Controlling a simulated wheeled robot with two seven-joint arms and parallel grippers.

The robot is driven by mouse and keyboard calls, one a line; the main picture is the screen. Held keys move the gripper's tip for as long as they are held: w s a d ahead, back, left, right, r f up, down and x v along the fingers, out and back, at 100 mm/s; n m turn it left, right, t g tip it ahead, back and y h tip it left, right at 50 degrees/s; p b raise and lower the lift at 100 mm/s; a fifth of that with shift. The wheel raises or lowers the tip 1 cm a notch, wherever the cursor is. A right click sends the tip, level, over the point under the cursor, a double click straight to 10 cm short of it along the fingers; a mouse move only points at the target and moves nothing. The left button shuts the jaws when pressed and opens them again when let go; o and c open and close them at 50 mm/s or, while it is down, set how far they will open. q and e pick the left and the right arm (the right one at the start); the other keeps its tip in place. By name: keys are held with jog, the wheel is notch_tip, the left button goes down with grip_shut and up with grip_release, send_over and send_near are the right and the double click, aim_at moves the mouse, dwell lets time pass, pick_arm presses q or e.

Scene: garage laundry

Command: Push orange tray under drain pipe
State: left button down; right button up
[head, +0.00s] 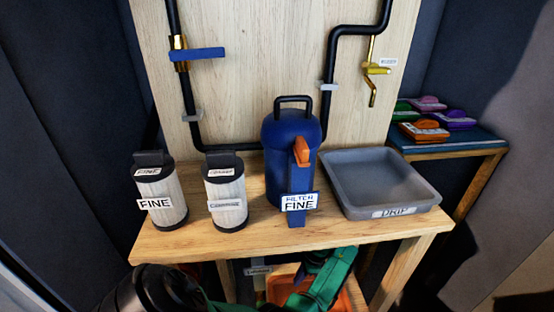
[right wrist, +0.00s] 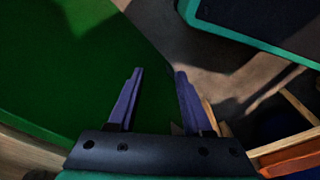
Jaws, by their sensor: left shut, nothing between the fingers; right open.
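The orange tray (head: 280,290) shows in part below the wooden bench, low in the head view. My green left arm and hand cover much of it. My left gripper (head: 310,264) is at the bench's front edge in the picture, over the tray area; its dark fingers are shut and empty. Whether it touches the tray cannot be told. The drain pipe cannot be made out clearly; a small labelled part (head: 258,271) hangs below the bench near the tray. My right gripper (right wrist: 154,100) is open and empty in the right wrist view, away from the tray.
The bench (head: 150,245) bears two white filter cartridges (head: 160,195), a blue filter housing (head: 290,140) and a grey drip tray (head: 375,180). Black pipes (head: 328,75) with valves run up the back board. Bench legs (head: 405,272) flank the lower space.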

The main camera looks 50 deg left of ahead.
aim_at(278, 297)
pick_arm(q)
jog(key=b+x, duration=0.3)
jog(key=x, duration=0.5)
jog(key=shift+f+b, duration=0.3)
jog(key=shift+f, duration=0.15)
jog(key=shift+s+a+r+p, duration=0.25)
jog(key=shift+s+a, duration=0.2)
jog(key=shift+s, duration=0.15)
jog(key=shift+s+a+r+p, duration=0.1)
jog(key=shift+s+a+p, duration=0.1)
jog(key=shift+s+a, duration=0.5)
jog(key=shift+s, duration=0.3)
pick_arm(e)
notch_tip(278, 297, up, 8)
jog(key=w+a, duration=0.1)
jog(key=shift+w+a+f, duration=0.15)
jog(key=shift+w+a, duration=0.05)
jog(key=shift+w, duration=0.05)
